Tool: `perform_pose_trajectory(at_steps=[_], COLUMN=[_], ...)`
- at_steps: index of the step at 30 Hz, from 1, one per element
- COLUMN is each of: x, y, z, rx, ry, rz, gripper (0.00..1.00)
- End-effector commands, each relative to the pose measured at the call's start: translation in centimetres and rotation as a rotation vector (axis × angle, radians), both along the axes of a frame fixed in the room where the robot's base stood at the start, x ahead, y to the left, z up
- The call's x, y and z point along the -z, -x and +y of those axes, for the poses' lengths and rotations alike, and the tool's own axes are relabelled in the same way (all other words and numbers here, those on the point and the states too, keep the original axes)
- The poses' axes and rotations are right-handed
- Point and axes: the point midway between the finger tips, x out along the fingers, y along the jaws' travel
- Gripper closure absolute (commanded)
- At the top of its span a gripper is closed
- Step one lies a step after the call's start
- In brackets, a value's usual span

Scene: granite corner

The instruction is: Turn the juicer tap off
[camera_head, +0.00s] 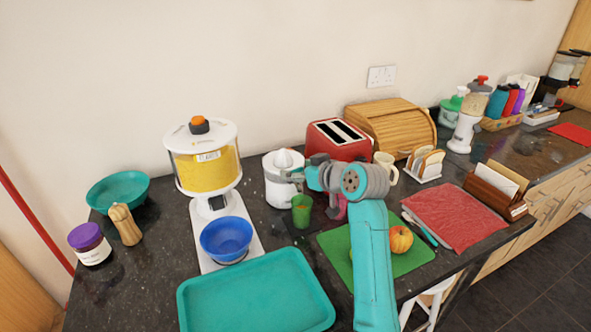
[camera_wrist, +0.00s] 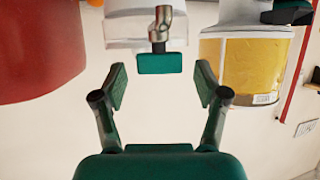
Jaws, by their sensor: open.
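The white juicer (camera_head: 280,190) stands on the dark counter, beside the red toaster. In the wrist view, which looks upside down, its clear and white body (camera_wrist: 130,28) is at the top. A metal tap (camera_wrist: 160,24) with a flat teal handle (camera_wrist: 160,63) sticks out from it. My gripper (camera_wrist: 160,72) is open and empty, one finger on each side of the handle in the picture; I cannot tell whether they touch it. In the head view my gripper (camera_head: 298,176) is at the juicer's right front, and the tap is mostly hidden. A green cup (camera_head: 301,212) stands just below.
The yellow-filled dispenser (camera_head: 208,172) with a blue bowl (camera_head: 226,238) is left of the juicer. The red toaster (camera_head: 338,140) is close behind my gripper. A teal tray (camera_head: 256,296) and a green board (camera_head: 333,248) lie in front. A cream mug (camera_head: 386,166) stands right.

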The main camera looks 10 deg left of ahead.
Motion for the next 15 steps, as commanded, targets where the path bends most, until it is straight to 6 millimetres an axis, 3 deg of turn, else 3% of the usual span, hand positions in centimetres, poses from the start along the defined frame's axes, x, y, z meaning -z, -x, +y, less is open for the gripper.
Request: perform_pose_trajectory(at_steps=[15], x=[0.58], y=[-1.02], z=[1.06], rx=[0.001], ry=[0.0], rz=[-0.001], gripper=[0.3])
